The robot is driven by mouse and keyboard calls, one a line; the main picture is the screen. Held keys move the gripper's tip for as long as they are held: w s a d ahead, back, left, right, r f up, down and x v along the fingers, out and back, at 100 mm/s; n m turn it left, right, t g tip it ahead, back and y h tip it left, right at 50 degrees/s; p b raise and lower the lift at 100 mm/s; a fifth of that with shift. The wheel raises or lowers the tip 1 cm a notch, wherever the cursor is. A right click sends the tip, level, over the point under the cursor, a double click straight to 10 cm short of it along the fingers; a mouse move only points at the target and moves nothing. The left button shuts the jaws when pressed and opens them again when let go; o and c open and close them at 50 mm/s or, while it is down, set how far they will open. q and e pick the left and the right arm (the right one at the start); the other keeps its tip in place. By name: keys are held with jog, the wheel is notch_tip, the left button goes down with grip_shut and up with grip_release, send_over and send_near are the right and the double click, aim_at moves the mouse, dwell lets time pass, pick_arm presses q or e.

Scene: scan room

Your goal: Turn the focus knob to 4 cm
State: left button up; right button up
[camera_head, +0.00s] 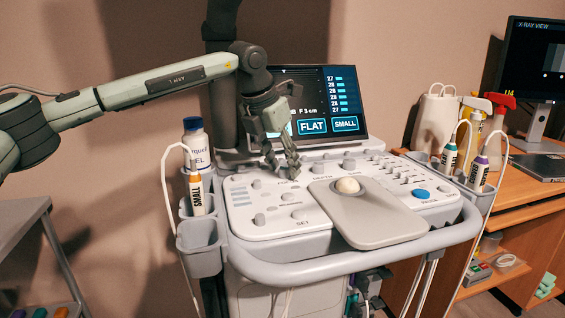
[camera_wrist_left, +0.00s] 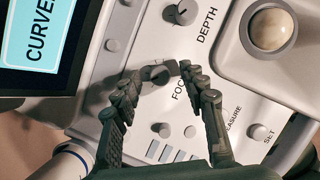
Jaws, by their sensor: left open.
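The focus knob (camera_wrist_left: 156,74) is a small grey knob on the console panel, beside the partly covered label starting "FOC". My left gripper (camera_wrist_left: 162,76) is open, with a fingertip on either side of this knob; whether they touch it I cannot tell. In the head view my left gripper (camera_head: 282,164) reaches down to the panel's back left and hides the knob. The console screen (camera_head: 318,100) reads "F 3 cm", with "FLAT" and "SMALL" boxes below. My right gripper is in neither view.
The depth knob (camera_wrist_left: 181,12) and the set knob (camera_wrist_left: 260,132) stand near the fingers. The trackball (camera_head: 347,185) is to the right.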

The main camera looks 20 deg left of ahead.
pick_arm(q)
jog(key=shift+f, duration=0.1)
grip_shut()
dwell(0.4)
jog(key=shift+m+p, duration=0.35)
jog(key=shift+m, duration=0.25)
jog(key=shift+w+m+g+h+p, duration=0.1)
jog(key=shift+m+g+h+p, duration=0.25)
jog(key=shift+m, duration=0.35)
jog(key=shift+a+m+h+p, duration=0.1)
jog(key=shift+m+h+p, duration=0.35)
jog(key=shift+m, duration=0.55)
jog(key=shift+m+g+p, duration=0.35)
jog(key=shift+m+p, duration=0.1)
jog(key=shift+m, duration=0.25)
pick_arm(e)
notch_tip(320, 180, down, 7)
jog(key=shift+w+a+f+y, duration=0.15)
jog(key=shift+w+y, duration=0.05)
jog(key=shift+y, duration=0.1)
